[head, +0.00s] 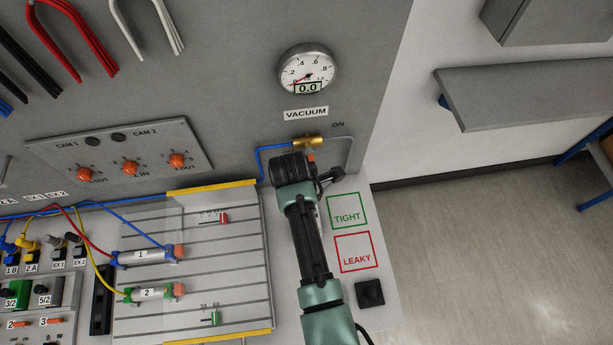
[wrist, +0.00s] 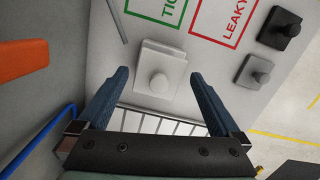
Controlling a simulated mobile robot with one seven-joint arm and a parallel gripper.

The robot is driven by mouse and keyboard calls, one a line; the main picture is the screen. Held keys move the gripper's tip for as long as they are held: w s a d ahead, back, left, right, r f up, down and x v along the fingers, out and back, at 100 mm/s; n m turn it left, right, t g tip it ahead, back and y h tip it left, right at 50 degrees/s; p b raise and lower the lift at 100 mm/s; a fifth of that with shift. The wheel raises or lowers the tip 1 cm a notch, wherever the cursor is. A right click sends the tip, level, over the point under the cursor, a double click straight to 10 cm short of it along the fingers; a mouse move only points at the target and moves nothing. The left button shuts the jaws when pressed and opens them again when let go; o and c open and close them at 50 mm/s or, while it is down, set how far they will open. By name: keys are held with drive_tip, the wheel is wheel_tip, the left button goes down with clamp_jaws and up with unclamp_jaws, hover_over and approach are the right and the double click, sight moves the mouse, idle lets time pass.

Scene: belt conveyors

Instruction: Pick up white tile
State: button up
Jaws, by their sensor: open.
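A white tile (wrist: 150,58) with a round knob on top lies on the light panel in the wrist view. My gripper (wrist: 159,78) is open above it, with one blue finger on each side of the tile in the picture. The fingers appear apart from the tile, and nothing is between them in their grasp. How far they are above it I cannot tell. In the head view my arm hides the white tile.
Green TIGHT (head: 347,212) and red LEAKY (head: 355,252) squares are marked beside my arm. A black knobbed tile (head: 370,293) and a grey one (wrist: 255,75) lie nearby. The vacuum gauge (head: 308,70), brass valve (head: 308,142) and blue tube (wrist: 45,140) are close.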

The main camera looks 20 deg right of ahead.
drive_tip(key=shift+c, duration=0.3)
drive_tip(key=c, duration=1.3)
drive_tip(key=shift+r, duration=0.15)
